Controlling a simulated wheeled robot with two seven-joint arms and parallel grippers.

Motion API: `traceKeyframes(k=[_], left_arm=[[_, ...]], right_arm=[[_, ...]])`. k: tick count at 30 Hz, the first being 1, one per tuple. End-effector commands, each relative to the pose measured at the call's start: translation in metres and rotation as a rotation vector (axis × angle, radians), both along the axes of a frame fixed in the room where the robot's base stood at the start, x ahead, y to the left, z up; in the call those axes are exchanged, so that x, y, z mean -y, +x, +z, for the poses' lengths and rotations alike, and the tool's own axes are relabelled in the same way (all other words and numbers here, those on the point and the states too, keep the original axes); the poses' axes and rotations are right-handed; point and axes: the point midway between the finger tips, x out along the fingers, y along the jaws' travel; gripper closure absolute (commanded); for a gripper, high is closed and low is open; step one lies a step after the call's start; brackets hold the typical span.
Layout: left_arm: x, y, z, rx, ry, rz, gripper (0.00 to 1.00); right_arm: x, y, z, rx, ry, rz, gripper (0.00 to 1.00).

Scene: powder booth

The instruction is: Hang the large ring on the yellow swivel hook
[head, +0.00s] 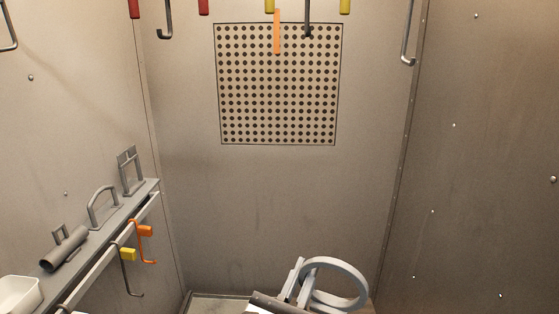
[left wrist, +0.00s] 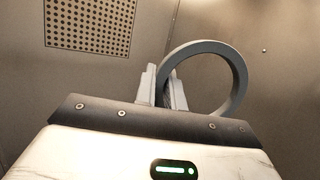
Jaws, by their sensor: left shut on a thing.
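The large grey ring (head: 332,261) is at the bottom centre-right of the head view. My left gripper (head: 297,283) is shut on its left side. In the left wrist view the ring (left wrist: 241,78) stands up to the right of the left fingers (left wrist: 163,88). Another hook with a yellow tag (head: 128,255) hangs on the left rail. I cannot tell which yellow one swivels. My right gripper is not in view.
A perforated panel (head: 280,130) is on the back wall, with an orange strip (head: 277,35) before its top. A left shelf (head: 85,232) holds metal parts; an orange-tagged hook (head: 146,231) hangs below. The middle is clear.

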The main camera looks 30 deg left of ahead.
Motion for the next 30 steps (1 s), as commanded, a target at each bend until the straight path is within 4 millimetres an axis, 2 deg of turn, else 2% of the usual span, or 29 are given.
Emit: traceKeyframes(k=[1,5,8,9,12,15,18,21,24,30], left_arm=[[-0.003,0.005,0.025,0.013,-0.020,0.050,1.00],[-0.012,0.014,0.080,0.006,-0.029,0.204,1.00],[-0.023,0.016,0.136,0.000,-0.041,0.365,1.00],[-0.029,0.015,0.160,-0.007,-0.046,0.436,1.00],[-0.040,0.009,0.210,-0.022,-0.044,0.584,1.00],[-0.047,-0.001,0.254,-0.036,-0.047,0.678,1.00],[-0.048,-0.014,0.292,-0.050,-0.055,0.698,1.00],[-0.043,-0.024,0.319,-0.064,-0.055,0.669,1.00],[-0.038,-0.030,0.333,-0.076,-0.053,0.635,1.00],[-0.038,-0.030,0.339,-0.085,-0.043,0.618,1.00]], right_arm=[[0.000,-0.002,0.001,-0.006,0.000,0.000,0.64],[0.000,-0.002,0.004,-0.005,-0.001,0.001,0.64],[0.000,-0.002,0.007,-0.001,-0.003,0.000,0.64],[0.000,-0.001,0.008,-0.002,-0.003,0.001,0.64],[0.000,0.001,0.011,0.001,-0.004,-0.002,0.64],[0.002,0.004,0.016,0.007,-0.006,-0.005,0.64],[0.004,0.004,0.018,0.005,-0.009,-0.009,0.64],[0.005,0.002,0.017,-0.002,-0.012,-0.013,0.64],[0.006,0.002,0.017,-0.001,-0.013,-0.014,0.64],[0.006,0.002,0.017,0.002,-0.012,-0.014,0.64]])
